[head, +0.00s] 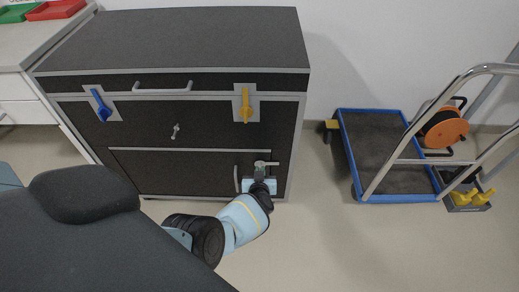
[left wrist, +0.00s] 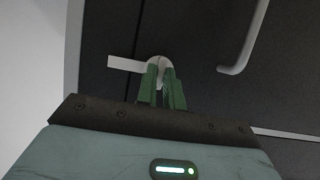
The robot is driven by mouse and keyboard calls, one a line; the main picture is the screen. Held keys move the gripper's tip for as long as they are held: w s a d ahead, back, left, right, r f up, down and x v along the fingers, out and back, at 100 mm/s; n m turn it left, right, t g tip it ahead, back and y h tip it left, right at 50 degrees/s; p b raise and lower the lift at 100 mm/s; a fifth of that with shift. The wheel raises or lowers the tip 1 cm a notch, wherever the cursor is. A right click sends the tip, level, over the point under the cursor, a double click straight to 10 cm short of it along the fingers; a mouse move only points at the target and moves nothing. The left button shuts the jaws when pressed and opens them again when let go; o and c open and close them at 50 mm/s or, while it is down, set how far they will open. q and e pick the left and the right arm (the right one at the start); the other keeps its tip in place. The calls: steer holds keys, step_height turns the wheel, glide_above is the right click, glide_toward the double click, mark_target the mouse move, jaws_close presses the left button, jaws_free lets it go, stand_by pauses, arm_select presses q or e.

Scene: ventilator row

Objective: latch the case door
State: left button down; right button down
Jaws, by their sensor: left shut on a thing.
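The dark case (head: 290,130) stands against the wall, with its lower door (head: 180,170) looking closed and flush. The latch is a pale round knob with a flat bar (head: 273,163) at the door's right side. In the left wrist view the latch bar (left wrist: 122,63) lies roughly level and reaches left across the door seam. My left gripper (head: 260,168) is at the latch, its green fingers (left wrist: 163,80) shut on the knob and hiding part of it. The door's curved handle (head: 236,178) is beside the gripper and also shows in the wrist view (left wrist: 247,40). My right gripper is not in view.
Above the door are a blue catch (head: 102,105), a yellow catch (head: 246,104) and a small silver key-like fitting (head: 175,131). Floor between case and trolley is clear.

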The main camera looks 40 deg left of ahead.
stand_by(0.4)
arm_select(q)
steer(key=c, duration=1.5)
jaws_free()
steer(key=shift+c, duration=0.2)
steer(key=p+v, duration=0.6)
steer(key=v, duration=0.2)
steer(key=shift+w, duration=0.1)
